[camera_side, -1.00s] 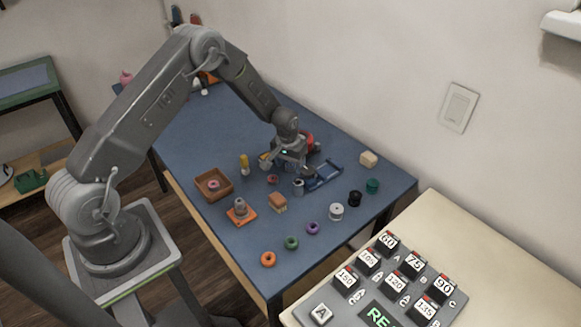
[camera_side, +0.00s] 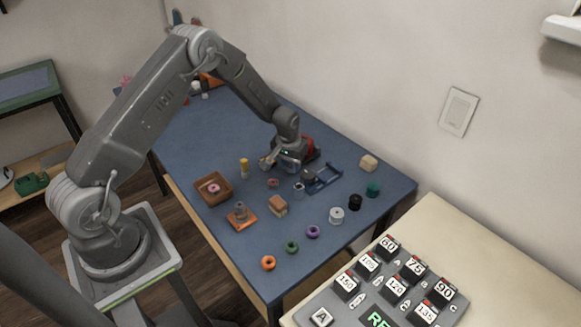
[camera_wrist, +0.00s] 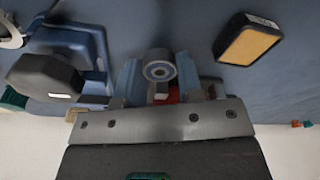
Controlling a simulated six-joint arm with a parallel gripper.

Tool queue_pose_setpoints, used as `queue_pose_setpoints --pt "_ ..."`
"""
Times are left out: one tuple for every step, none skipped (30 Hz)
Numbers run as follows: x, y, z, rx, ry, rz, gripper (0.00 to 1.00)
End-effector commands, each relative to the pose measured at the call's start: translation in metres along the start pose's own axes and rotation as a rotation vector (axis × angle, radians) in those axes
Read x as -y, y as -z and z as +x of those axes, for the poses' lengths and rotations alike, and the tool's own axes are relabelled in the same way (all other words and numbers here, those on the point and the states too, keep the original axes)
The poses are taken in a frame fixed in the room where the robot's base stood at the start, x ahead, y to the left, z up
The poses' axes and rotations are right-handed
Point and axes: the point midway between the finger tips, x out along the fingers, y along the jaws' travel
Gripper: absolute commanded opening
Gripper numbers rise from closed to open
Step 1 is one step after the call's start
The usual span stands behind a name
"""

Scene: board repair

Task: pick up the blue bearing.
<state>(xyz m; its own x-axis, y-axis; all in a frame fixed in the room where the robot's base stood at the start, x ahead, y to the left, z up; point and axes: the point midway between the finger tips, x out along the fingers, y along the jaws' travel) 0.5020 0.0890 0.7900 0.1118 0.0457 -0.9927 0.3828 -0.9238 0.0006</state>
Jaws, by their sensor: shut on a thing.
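The blue bearing (camera_wrist: 160,70) is a grey metal ring with a blue face and a dark bore. In the wrist view it sits between the two fingertips of my gripper (camera_wrist: 160,82), with its round face turned to the camera. My gripper is shut on it. In the side view my gripper (camera_side: 284,160) is over the far part of the blue table, left of the blue fixture. The bearing is too small and covered there to make out clearly.
The blue fixture (camera_side: 325,178) with a dark knob is close by; it also shows in the wrist view (camera_wrist: 90,42). A red thing (camera_side: 309,149) stands behind my gripper. A small grey ring (camera_side: 298,187), a brown block (camera_side: 277,205) and a wooden tray (camera_side: 226,197) are nearer.

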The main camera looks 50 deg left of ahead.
Motion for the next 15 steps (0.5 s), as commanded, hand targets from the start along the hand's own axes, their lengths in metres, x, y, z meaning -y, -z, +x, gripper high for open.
queue_pose_setpoints --pt "0.000 0.002 -0.008 -0.003 0.000 0.000 0.11" --pt "0.000 0.002 -0.013 -0.003 0.000 0.000 0.11" --pt "0.000 0.003 -0.021 -0.004 0.000 0.000 0.11" --pt "0.000 0.005 -0.027 -0.006 0.000 0.000 0.11" --pt "0.003 0.004 -0.033 -0.004 0.000 -0.002 0.11" --pt "0.013 0.001 -0.037 -0.001 0.001 -0.006 0.11" --pt "0.020 -0.001 -0.041 -0.001 0.001 -0.006 0.11" --pt "0.026 -0.003 -0.045 -0.002 0.001 -0.006 0.11" --pt "0.036 -0.005 -0.051 -0.002 0.001 -0.007 0.11" --pt "0.042 -0.007 -0.055 -0.002 0.001 -0.006 0.11" --pt "0.049 -0.009 -0.060 -0.002 0.001 -0.007 0.11" --pt "0.057 -0.011 -0.065 -0.002 0.001 -0.006 0.11" --pt "0.063 -0.012 -0.070 -0.003 0.001 -0.007 0.11" --pt "0.069 -0.014 -0.073 -0.002 0.001 -0.006 0.11" --pt "0.076 -0.016 -0.078 -0.002 0.001 -0.006 0.11"
